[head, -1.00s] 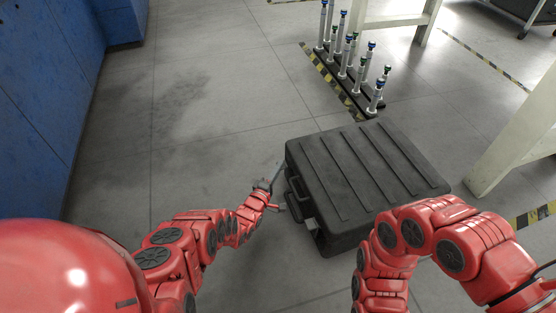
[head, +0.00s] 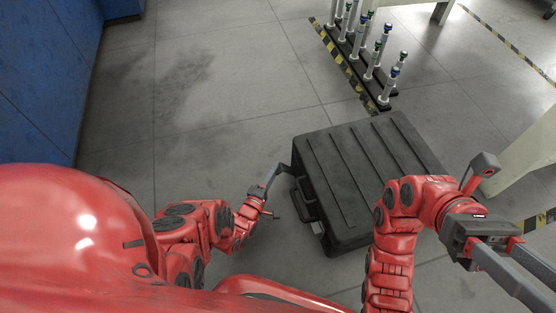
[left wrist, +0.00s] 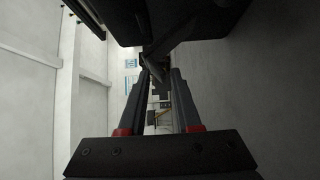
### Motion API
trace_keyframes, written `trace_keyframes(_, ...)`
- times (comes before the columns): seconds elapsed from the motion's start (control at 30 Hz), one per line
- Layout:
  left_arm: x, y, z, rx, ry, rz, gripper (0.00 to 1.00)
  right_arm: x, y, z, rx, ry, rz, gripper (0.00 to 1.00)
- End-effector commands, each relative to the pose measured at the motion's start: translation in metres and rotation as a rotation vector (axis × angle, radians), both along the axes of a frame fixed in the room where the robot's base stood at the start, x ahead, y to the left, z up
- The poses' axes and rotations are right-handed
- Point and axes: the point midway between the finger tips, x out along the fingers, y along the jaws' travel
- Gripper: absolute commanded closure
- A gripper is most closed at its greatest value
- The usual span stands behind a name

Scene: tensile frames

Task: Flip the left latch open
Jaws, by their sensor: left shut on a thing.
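My left gripper (head: 281,169) reaches the far end of that side, by the left latch, which is too small and dark to make out in the head view. In the left wrist view the fingers (left wrist: 157,75) close together on a dark angled piece (left wrist: 177,34) at the case, apparently the left latch. My right gripper (head: 518,268) is at the lower right, away from the case; its fingers are apart and empty, with tips cut off by the frame.
A rack of upright rods with blue and green caps (head: 372,50) stands beyond the case, beside yellow-black floor tape (head: 345,68). A pale table leg (head: 520,155) is at right. Blue cabinets (head: 45,85) are at left.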

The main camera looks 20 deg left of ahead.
Motion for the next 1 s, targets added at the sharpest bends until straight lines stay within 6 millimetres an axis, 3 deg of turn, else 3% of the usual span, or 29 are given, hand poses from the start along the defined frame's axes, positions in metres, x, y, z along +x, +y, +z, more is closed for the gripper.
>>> trace_keyframes(0.03, -0.006, -0.006, -0.015, 0.0, 0.027, -0.014, 1.0, -0.005, -0.004, -0.005, 0.017, -0.034, 0.015, 0.5)
trace_keyframes(0.1, -0.01, -0.006, -0.021, 0.0, 0.026, -0.017, 1.0, -0.015, -0.012, -0.007, 0.053, -0.097, 0.049, 0.5)
trace_keyframes(0.47, -0.013, -0.006, -0.037, -0.003, 0.02, -0.024, 1.0, -0.059, -0.06, -0.036, 0.237, -0.454, 0.246, 0.5)
trace_keyframes(0.7, -0.011, -0.004, -0.032, -0.003, 0.012, -0.021, 0.6, -0.059, -0.061, -0.033, 0.238, -0.45, 0.246, 0.5)
trace_keyframes(1.0, -0.011, -0.001, -0.029, -0.002, 0.006, -0.014, 0.6, -0.058, -0.06, -0.031, 0.238, -0.449, 0.245, 0.5)
